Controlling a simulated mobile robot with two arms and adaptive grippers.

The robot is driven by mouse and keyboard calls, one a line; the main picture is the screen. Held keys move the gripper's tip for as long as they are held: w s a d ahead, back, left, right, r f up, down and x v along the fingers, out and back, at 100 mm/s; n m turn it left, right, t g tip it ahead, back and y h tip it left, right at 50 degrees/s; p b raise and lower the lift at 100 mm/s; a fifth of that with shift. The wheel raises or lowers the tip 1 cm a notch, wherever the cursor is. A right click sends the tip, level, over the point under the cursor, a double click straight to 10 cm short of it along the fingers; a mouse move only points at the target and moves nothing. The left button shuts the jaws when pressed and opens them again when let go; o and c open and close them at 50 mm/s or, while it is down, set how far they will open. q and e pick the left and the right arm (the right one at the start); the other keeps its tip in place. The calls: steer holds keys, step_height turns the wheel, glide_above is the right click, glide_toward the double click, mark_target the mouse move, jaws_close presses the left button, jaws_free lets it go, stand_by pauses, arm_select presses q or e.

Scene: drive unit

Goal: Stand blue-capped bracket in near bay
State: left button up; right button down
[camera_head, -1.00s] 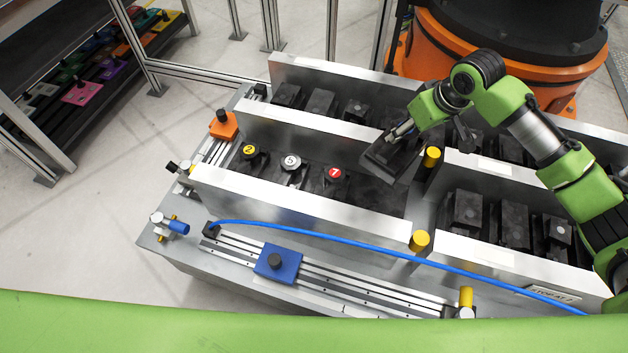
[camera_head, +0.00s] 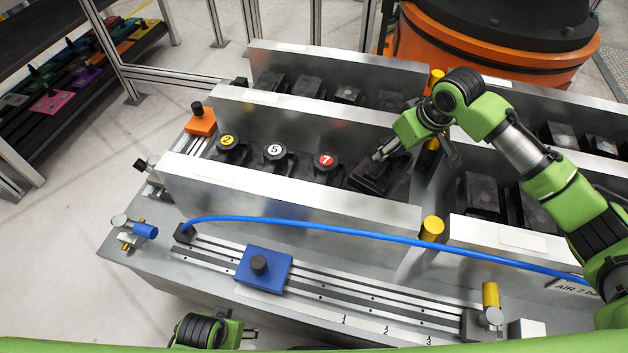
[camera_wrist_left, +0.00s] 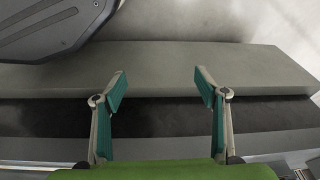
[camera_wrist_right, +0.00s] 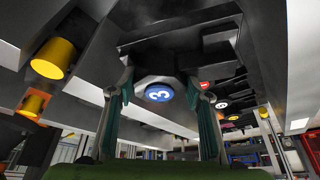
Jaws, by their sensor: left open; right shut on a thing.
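My right gripper (camera_head: 384,155) is shut on a dark bracket (camera_head: 372,180) inside the near bay, right of the red-capped bracket. In the right wrist view its blue cap (camera_wrist_right: 159,92), marked 3, sits between the fingers; the cap is hidden in the head view. The bracket looks tilted; I cannot tell if it touches the bay floor. The near bay, behind its front wall (camera_head: 290,192), also holds brackets with a yellow cap (camera_head: 228,141), a white cap (camera_head: 275,152) and a red cap (camera_head: 325,160). My left gripper (camera_wrist_left: 162,90) is open and empty, pointing at a grey ledge.
A blue hose (camera_head: 330,225) runs across the front of the unit. A blue block (camera_head: 264,268) sits on the front rails. Yellow posts (camera_head: 432,229) stand by the gap right of the near bay. More dark parts fill the far bay and the right bays.

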mark_target(389, 163)
step_height(389, 163, down, 5)
steer(key=shift+w+b, duration=0.1)
steer(key=shift+b, duration=0.6)
steer(key=shift+f+b, duration=0.55)
steer(key=shift+f, duration=1.65)
steer(key=shift+a+f, duration=0.1)
steer(key=shift+f, duration=0.05)
arm_select(q)
steer(key=w+v, duration=0.2)
steer(key=v, duration=0.7)
steer(key=shift+w+r+t, duration=0.2)
steer(key=shift+w+t, duration=0.1)
steer(key=shift+w, duration=0.1)
steer(key=shift+f, duration=0.15)
arm_select(e)
steer(key=c, duration=1.1)
jaws_free()
steer(key=shift+s+f, duration=0.2)
